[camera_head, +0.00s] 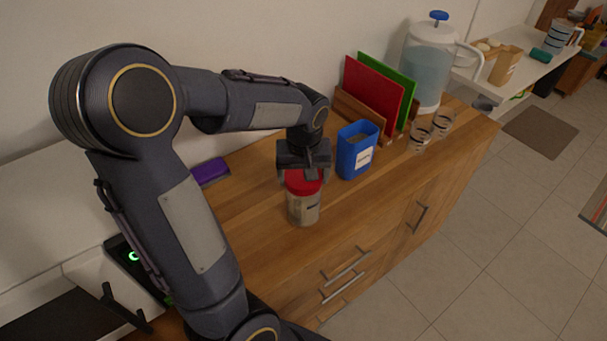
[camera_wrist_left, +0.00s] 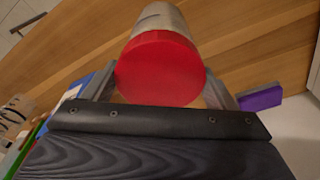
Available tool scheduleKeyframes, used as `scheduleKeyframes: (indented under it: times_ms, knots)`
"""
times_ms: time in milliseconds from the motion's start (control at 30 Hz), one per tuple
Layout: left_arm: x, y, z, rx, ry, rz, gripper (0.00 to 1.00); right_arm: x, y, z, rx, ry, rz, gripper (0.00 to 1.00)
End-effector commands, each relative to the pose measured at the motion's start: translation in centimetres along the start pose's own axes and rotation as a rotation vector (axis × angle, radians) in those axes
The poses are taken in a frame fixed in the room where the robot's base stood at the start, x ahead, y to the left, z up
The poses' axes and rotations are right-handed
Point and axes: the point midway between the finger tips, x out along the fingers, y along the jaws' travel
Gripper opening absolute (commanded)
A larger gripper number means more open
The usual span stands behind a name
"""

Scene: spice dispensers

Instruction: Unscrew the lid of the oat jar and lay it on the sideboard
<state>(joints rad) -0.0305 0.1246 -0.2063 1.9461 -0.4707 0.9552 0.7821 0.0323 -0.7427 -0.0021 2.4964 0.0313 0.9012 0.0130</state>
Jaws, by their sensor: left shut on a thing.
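The oat jar (camera_head: 304,208) is a clear jar with pale contents and a dark label, upright on the wooden sideboard (camera_head: 265,243). Its red lid (camera_head: 303,184) sits on top of the jar. My left gripper (camera_head: 304,177) comes down from above and is shut on the red lid. In the left wrist view the lid (camera_wrist_left: 160,68) fills the space between the two fingers (camera_wrist_left: 165,88), with the jar body (camera_wrist_left: 160,18) behind it. I cannot tell whether the lid is loosened. My right gripper is not in view.
A blue container (camera_head: 356,150) stands just right of the jar. Red and green boards (camera_head: 373,92), two glasses (camera_head: 420,135) and a water dispenser (camera_head: 428,62) stand farther right. A purple block (camera_head: 210,172) lies at the back left. The sideboard is bare left of the jar.

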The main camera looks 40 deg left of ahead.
Motion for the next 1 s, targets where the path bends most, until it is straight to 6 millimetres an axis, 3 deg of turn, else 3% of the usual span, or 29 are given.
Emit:
scheduleKeyframes:
  times_ms: [267, 700, 1000]
  knots:
    - [-0.06, 0.07, -0.05, -0.041, 0.002, -0.003, 0.55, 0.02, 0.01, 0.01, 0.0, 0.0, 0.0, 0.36]
    - [-0.19, 0.12, -0.09, -0.721, 0.002, -0.087, 0.55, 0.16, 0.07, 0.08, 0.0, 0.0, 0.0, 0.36]
    - [-0.18, 0.06, -0.08, -0.794, 0.002, -0.095, 0.55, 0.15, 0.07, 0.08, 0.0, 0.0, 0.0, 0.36]
